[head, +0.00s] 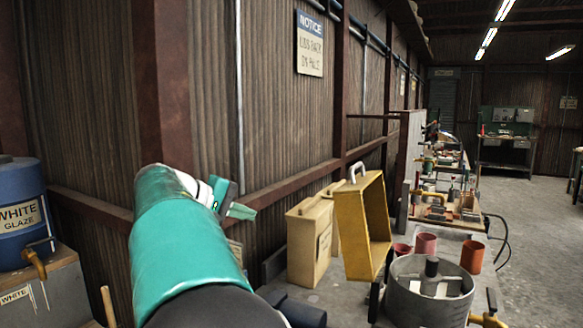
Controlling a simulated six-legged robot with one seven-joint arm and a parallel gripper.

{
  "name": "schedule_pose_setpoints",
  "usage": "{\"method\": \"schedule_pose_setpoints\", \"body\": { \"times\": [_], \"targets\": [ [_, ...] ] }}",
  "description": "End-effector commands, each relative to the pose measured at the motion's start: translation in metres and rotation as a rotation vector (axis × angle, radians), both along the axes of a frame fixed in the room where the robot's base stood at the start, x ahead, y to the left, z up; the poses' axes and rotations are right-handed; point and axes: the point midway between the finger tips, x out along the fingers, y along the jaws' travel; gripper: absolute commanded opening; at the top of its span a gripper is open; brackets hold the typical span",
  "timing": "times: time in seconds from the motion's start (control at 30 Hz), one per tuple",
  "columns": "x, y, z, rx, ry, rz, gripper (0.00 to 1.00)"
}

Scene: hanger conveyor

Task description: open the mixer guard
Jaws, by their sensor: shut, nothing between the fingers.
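The mixer (430,300) is a grey round drum at the lower right, with a dark shaft in its middle. Its guard (363,225) looks like a hollow yellow box cover with a pale handle (358,170) on top. The guard stands raised and slightly tilted at the drum's left, its hollow side facing right, and the drum's top is uncovered. My gripper (238,211) is left of the guard, apart from it, at the end of my teal arm. Its teal fingers are shut and empty. My arm hides part of the wrist and the bench below.
A tan box (308,245) stands behind the guard by the wall. Red cups (425,244) stand beyond the drum. A blue White Glaze barrel (20,205) is at far left. A long workbench (440,212) runs back; open floor (530,230) lies right.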

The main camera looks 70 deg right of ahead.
Motion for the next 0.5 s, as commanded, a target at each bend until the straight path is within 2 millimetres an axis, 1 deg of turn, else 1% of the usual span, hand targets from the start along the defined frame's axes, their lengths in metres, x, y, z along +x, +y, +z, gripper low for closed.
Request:
{"method": "schedule_pose_setpoints", "body": {
  "times": [0.03, 0.1, 0.2, 0.3, 0.4, 0.5],
  "targets": [
    [-0.008, -0.026, 0.010, -0.055, 0.056, -0.065, 0.00],
    [-0.022, -0.054, 0.030, -0.138, 0.131, -0.154, 0.00],
    [-0.039, -0.084, 0.053, -0.243, 0.227, -0.264, 0.00],
    [-0.050, -0.102, 0.070, -0.319, 0.298, -0.344, 0.00],
    [-0.056, -0.110, 0.079, -0.363, 0.336, -0.388, 0.00],
    [-0.061, -0.115, 0.083, -0.378, 0.350, -0.404, 0.00]
  ]
}}
